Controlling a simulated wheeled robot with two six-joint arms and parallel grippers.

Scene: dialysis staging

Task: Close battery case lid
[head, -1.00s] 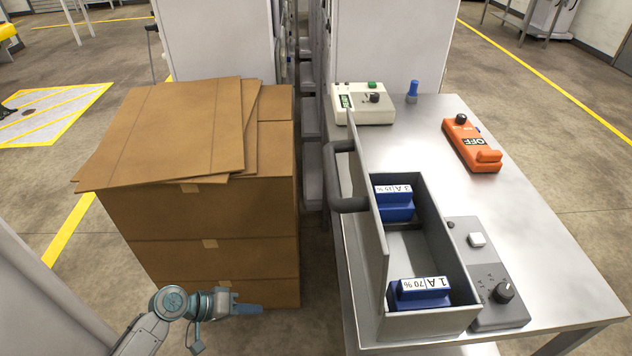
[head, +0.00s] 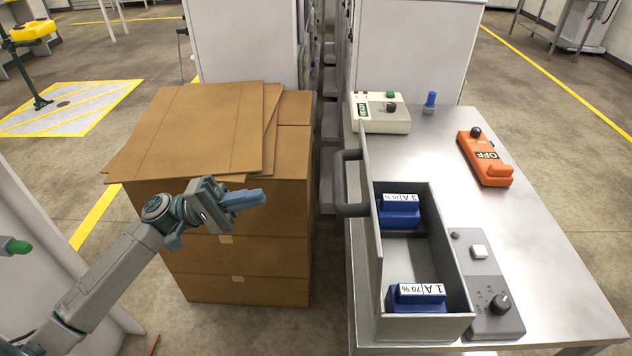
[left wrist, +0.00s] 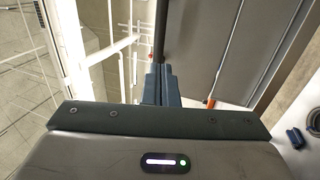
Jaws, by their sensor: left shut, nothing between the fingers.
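The grey battery case (head: 464,277) sits on the steel table with its lid (head: 373,270) standing open, upright along the left side. A dark handle (head: 350,209) sticks out from the lid to the left. Inside are two blue batteries: one labelled 3A (head: 398,216) at the far end and one labelled 1A (head: 416,300) at the near end. My left gripper (head: 246,198) is shut and empty in front of the cardboard boxes, left of the case and apart from the handle. Its blue fingers also show in the left wrist view (left wrist: 160,85). My right gripper is not in view.
Stacked cardboard boxes (head: 249,260) with flat sheets on top stand left of the table (head: 547,250), across a narrow gap. A beige device (head: 381,118), an orange OFF unit (head: 487,165) and a grey knob panel (head: 492,292) are on the table.

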